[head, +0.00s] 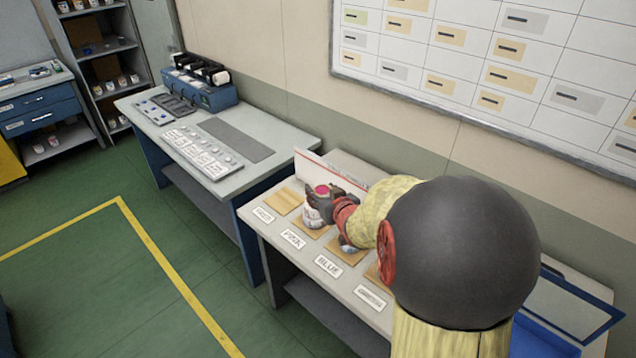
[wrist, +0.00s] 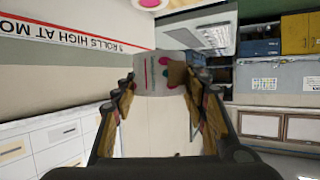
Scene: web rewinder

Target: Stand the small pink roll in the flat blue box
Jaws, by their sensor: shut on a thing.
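The small pink roll (head: 322,190) shows its pink top in the head view, above the wooden pad labelled PINK. My gripper (head: 335,201) is shut on it from the right; the fingers cover part of its side.
The bench (head: 262,236) carries a row of labelled wooden pads, with another roll partly hidden at the BLUE pad. A low white upright panel (head: 335,172) runs behind the pads. A second bench (head: 235,150) with a blue machine stands to the left. Green floor in front is clear.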

